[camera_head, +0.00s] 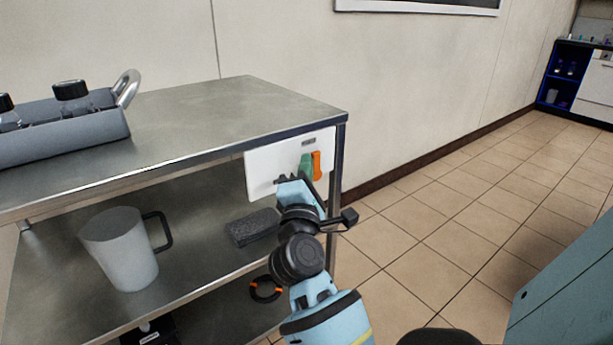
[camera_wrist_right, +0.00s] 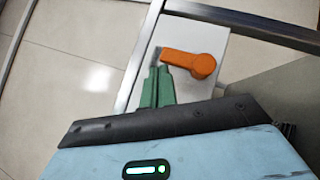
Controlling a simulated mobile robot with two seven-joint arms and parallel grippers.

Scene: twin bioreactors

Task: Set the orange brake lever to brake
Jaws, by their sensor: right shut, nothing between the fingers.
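The orange brake lever (camera_head: 317,165) is on a white panel (camera_head: 262,168) at the right end of the steel cart. In the right wrist view the lever (camera_wrist_right: 190,62) has a round hub at its right and an arm reaching left. My right gripper (camera_head: 306,160) has green fingers and is shut and empty. In the wrist view its fingertips (camera_wrist_right: 158,68) lie beside the lever arm's free end, on its left. I cannot tell whether they touch it. The gripper hides part of the panel in the head view. My left gripper is not in view.
The steel cart top (camera_head: 230,115) carries a grey device (camera_head: 60,130) with black knobs. On the lower shelf are a white jug (camera_head: 122,250) and a dark block (camera_head: 252,227). An orange and black ring (camera_head: 265,289) is lower down. Tiled floor is free to the right.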

